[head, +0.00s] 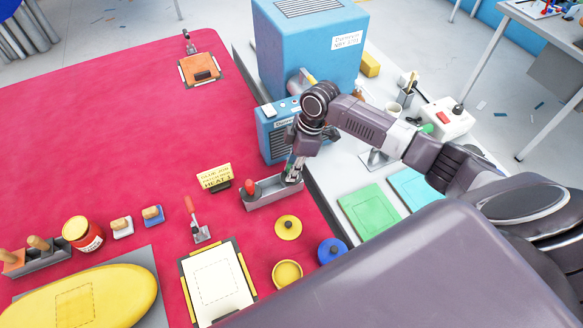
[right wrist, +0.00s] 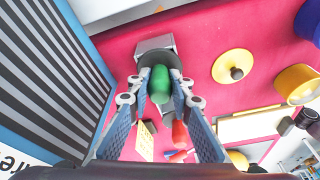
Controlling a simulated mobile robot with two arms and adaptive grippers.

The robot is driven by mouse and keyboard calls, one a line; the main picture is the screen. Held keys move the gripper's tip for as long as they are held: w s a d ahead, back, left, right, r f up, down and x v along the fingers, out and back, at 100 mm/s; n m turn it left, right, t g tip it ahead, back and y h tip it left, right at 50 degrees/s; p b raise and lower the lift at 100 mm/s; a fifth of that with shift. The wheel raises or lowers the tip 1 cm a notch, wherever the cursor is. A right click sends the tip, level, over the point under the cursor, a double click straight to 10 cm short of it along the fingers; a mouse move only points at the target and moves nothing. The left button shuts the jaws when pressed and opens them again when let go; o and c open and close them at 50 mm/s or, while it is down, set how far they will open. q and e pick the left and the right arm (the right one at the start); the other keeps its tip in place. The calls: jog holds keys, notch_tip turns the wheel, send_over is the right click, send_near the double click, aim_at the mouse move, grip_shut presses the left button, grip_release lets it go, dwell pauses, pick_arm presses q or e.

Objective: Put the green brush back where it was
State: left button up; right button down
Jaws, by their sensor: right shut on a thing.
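My right gripper (head: 293,168) points down at the right end of a grey holder tray (head: 270,196) on the red mat. In the right wrist view the fingers (right wrist: 160,100) are shut on the green brush (right wrist: 160,84), gripping its rounded green handle. A dark round part shows beyond the handle, against the tray. In the head view the brush is mostly hidden by the gripper, and I cannot tell whether it touches the tray floor. A red-handled tool (head: 249,188) stands in the tray's left end. My left gripper is not in view.
A blue machine (head: 272,136) stands right behind the tray. A yellow sign (head: 214,177) stands to its left. Yellow lid (head: 288,227), yellow pot (head: 287,273) and blue pot (head: 331,250) lie in front. Green (head: 368,211) and blue boards lie on the grey table at right.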

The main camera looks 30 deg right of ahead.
jog(key=c, duration=1.7)
grip_release()
jog(key=shift+c, duration=0.2)
jog(key=shift+r, duration=0.3)
jog(key=b+v, duration=0.2)
jog(key=v, duration=1)
jog(key=shift+s, duration=0.1)
